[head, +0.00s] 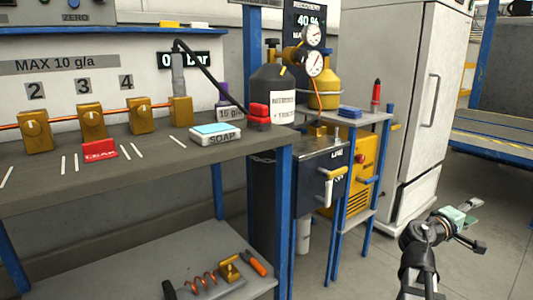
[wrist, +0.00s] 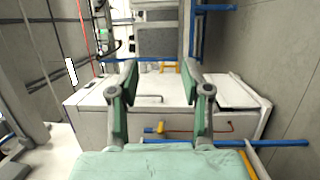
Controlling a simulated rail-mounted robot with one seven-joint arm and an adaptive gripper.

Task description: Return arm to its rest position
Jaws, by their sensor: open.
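My arm stands at the lower right of the head view. My gripper (head: 474,224) is at its end, out over the floor and in front of the white cabinet, well apart from the workbench. In the wrist view, the two green-padded fingers of my gripper (wrist: 158,78) stand apart with nothing between them. The gripper is open and empty. Much of the arm is cut off by the lower edge of the head view.
A tall white cabinet (head: 400,120) stands behind my gripper, beside a yellow machine (head: 362,180). Floor around my gripper is clear.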

